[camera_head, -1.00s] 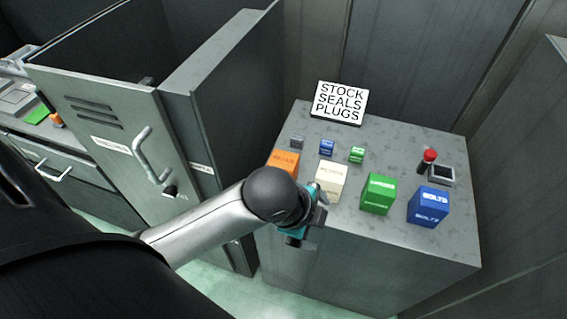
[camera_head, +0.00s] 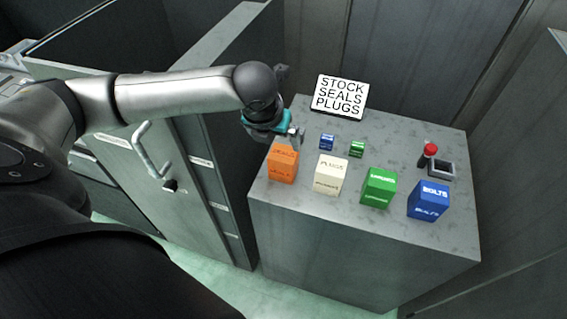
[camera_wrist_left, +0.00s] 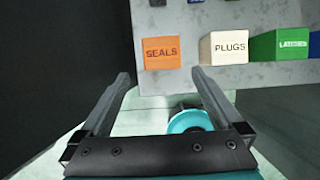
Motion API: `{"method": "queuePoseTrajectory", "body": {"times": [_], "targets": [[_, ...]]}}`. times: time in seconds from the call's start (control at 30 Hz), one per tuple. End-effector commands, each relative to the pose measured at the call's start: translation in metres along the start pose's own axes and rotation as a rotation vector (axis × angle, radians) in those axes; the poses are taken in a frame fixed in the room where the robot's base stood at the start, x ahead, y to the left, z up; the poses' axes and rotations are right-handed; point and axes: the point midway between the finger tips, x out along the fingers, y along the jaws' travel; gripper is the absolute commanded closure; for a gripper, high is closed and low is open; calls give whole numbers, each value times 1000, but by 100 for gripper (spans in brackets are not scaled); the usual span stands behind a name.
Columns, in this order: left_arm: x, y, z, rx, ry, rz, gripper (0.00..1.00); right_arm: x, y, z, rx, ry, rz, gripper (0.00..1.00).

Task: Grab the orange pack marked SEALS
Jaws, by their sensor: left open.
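The orange pack marked SEALS (camera_head: 283,165) stands upright at the near left corner of the grey cabinet top. In the left wrist view the SEALS pack (camera_wrist_left: 161,53) lies ahead of my fingertips, roughly between their lines, with a gap left. My right gripper is not in view.
A cream PLUGS pack (camera_head: 330,176) stands right of the orange one, then a green pack (camera_head: 378,188) and a blue BOLTS pack (camera_head: 428,203). Small blue (camera_head: 326,142) and green (camera_head: 357,148) boxes stand behind. A sign (camera_head: 340,95) and a red-topped lever (camera_head: 430,150) are farther off.

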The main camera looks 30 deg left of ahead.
Motion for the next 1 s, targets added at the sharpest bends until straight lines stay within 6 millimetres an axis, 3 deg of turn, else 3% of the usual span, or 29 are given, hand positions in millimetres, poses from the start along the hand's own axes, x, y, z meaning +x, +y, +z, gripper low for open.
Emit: {"method": "queuePoseTrajectory", "body": {"times": [0.4,0.73,1.0], "targets": [[80,-1,-2,-1,2,0,0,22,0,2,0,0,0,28],[103,-1,-1,0,1,0,0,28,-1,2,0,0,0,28],[139,-3,-1,0,2,1,0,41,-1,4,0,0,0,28]]}}
